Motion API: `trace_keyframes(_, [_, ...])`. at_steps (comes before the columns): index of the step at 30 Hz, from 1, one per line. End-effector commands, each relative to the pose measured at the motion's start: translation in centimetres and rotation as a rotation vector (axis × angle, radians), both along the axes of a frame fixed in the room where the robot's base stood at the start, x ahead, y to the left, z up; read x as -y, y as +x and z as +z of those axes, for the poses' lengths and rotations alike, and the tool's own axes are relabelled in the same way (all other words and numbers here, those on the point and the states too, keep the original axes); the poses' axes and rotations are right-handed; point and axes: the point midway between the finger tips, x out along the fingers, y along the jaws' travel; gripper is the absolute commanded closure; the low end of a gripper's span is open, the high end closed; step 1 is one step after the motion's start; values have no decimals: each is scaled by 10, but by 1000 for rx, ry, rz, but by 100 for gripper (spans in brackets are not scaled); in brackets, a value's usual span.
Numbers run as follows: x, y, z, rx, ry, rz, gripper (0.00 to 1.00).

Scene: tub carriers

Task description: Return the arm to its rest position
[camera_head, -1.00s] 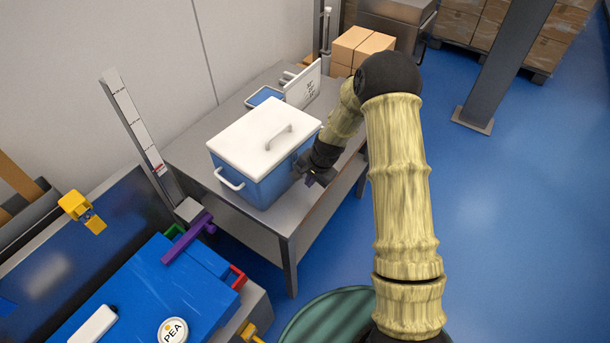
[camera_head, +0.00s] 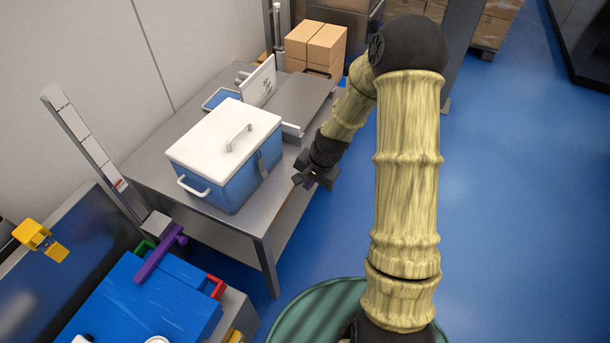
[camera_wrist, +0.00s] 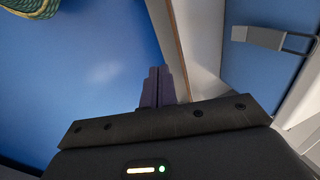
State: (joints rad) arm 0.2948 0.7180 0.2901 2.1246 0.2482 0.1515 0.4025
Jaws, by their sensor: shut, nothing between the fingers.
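My gripper (camera_head: 312,181) is shut and empty. In the head view it hangs over the right edge of the grey table, to the right of the blue tub and apart from it. In the wrist view its purple fingers (camera_wrist: 157,88) are together, with blue floor to their left and the table edge behind them. The blue tub (camera_head: 245,184) stands on the table with its white lid (camera_head: 215,135) on. Its latch (camera_wrist: 260,37) shows at the upper right of the wrist view. My arm is bent, reaching forward and down.
The grey table (camera_head: 262,235) holds a flat grey plate, a white sign (camera_head: 258,82) and a blue tray (camera_head: 221,98). Cardboard boxes (camera_head: 315,45) stand behind. Blue bins (camera_head: 150,300) with a purple handle lie front left. Blue floor (camera_head: 520,200) is clear on the right.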

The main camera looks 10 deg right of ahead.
Motion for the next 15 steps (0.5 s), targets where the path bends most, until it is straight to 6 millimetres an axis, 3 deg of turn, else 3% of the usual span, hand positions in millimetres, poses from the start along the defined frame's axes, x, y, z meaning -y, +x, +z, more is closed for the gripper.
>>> trace_keyframes(8, [1,0,2,2,-3,2,100])
trace_keyframes(11, [2,-5,15,9,-20,31,100])
trace_keyframes(15, [5,-22,51,29,-79,131,100])
